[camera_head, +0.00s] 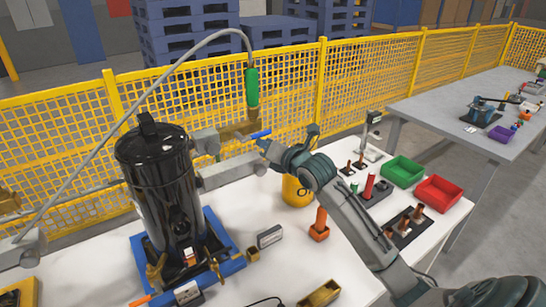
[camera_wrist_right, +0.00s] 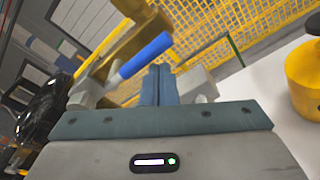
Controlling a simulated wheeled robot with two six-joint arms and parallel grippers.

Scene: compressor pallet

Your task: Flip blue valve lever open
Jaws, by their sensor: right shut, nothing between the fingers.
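The blue valve lever (camera_head: 260,135) sticks out to the right from a brass valve (camera_head: 238,130) below the green hose fitting (camera_head: 252,88). In the right wrist view the blue lever (camera_wrist_right: 146,54) runs at a slant just beyond my fingertips, beside the brass valve body (camera_wrist_right: 125,38). My right gripper (camera_head: 262,145) is shut and empty, close to the lever's free end. Its closed fingers (camera_wrist_right: 157,72) show in the wrist view; whether they touch the lever I cannot tell. My left gripper is not in view.
A black compressor tank (camera_head: 160,185) stands on a blue base to the left. A yellow container (camera_head: 296,191) is below my right gripper. Green (camera_head: 403,171) and red (camera_head: 438,194) bins stand at right on the white table (camera_head: 262,278). A yellow mesh fence (camera_head: 380,75) runs behind.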

